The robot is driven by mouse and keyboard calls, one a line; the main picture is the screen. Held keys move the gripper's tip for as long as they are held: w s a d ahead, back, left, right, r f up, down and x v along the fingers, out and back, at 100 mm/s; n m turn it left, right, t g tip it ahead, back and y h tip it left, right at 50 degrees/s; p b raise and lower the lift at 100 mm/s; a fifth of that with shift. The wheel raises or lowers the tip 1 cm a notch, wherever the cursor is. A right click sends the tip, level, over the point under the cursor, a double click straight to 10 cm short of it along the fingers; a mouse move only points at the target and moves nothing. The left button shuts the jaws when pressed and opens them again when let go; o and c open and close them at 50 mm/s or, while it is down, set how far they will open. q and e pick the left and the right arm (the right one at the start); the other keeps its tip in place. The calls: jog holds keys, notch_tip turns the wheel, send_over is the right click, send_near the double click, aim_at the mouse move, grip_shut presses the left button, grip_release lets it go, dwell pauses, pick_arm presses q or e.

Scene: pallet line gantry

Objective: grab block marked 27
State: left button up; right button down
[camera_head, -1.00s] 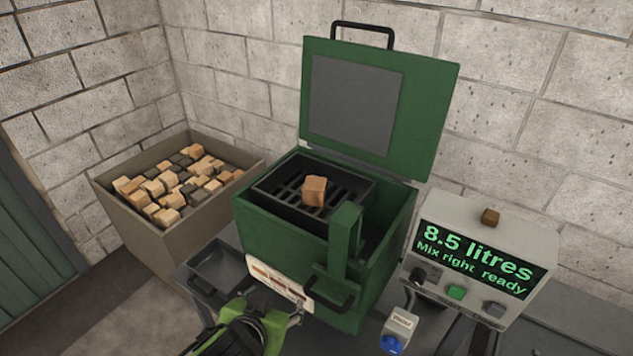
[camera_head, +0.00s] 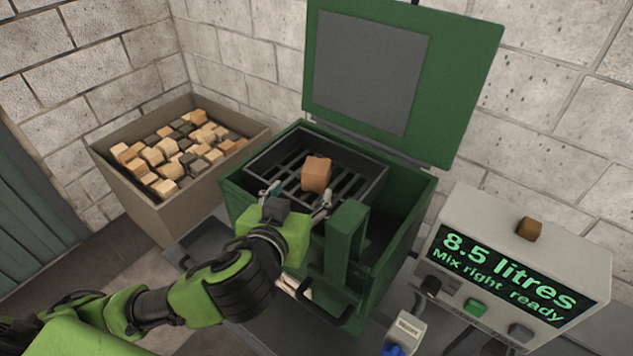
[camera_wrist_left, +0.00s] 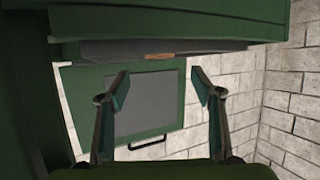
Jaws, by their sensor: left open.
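An orange-brown block (camera_head: 316,174) sits on the dark slatted tray (camera_head: 362,196) inside the green open-lidded box (camera_head: 385,290). No number can be read on it. My left gripper (camera_head: 297,196) is open and empty at the front edge of the box, just short of the block and apart from it. In the left wrist view the open fingers (camera_wrist_left: 163,92) show with nothing between them. There a thin brown strip (camera_wrist_left: 166,56) shows at the edge of the tray, perhaps the block. My right gripper is in neither view.
A bin (camera_head: 142,205) of several tan and dark blocks stands at the left. A green post (camera_head: 346,240) rises at the box front, right of my gripper. The raised lid (camera_head: 455,95) stands behind. A display unit (camera_head: 585,262) at right bears a small brown block (camera_head: 529,228).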

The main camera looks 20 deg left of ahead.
aim_at(313, 175)
pick_arm(q)
jog(key=b+x, duration=0.3)
jog(key=b, duration=0.1)
jog(key=shift+w+f, duration=0.15)
jog(key=shift+f, duration=0.15)
jog(key=shift+w+f+p, duration=0.1)
jog(key=shift+w+p, duration=0.5)
jog(key=shift+w, duration=0.4)
jog(key=shift+w+a+f, duration=0.1)
jog(key=shift+w+f, duration=0.2)
jog(key=shift+w, duration=0.35)
jog(key=p+x, duration=0.1)
jog(key=x, duration=0.2)
jog(key=shift+w, duration=0.2)
jog(key=shift+w+f, duration=0.4)
jog(key=shift+w, duration=0.2)
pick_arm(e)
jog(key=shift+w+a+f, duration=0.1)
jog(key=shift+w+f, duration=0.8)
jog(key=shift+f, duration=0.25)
pick_arm(q)
jog(key=shift+s, duration=0.1)
jog(key=shift+c, duration=0.4)
jog(key=c, duration=1.2)
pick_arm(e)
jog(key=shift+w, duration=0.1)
